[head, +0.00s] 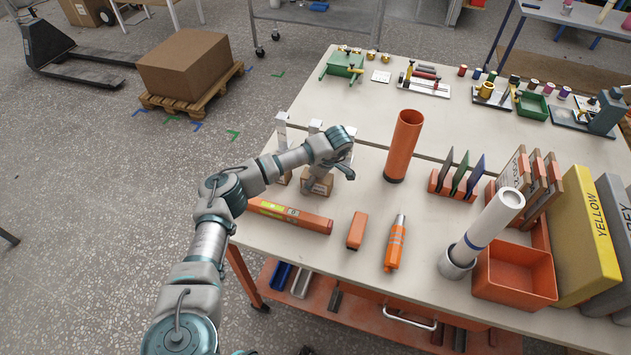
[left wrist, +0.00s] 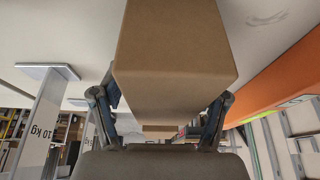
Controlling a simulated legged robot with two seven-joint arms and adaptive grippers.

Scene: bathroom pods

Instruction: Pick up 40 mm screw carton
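A small brown carton (head: 317,185) is on the near table, under my left gripper (head: 325,172). No size marking can be read on it. In the left wrist view the carton (left wrist: 175,50) fills the middle, between the two fingers of my left gripper (left wrist: 160,108). One finger is close along each side; whether they press on it cannot be told. Another brown carton (head: 284,177) is partly hidden behind my left forearm. My right gripper is not in view.
White posts (head: 281,128) stand behind the cartons; one post (left wrist: 40,115) reads "10 kg". An orange level (head: 290,214) lies in front. An orange tube (head: 403,147) stands to the right, with an orange block (head: 356,230) and orange tool (head: 396,243) nearer. Bare tabletop lies between them.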

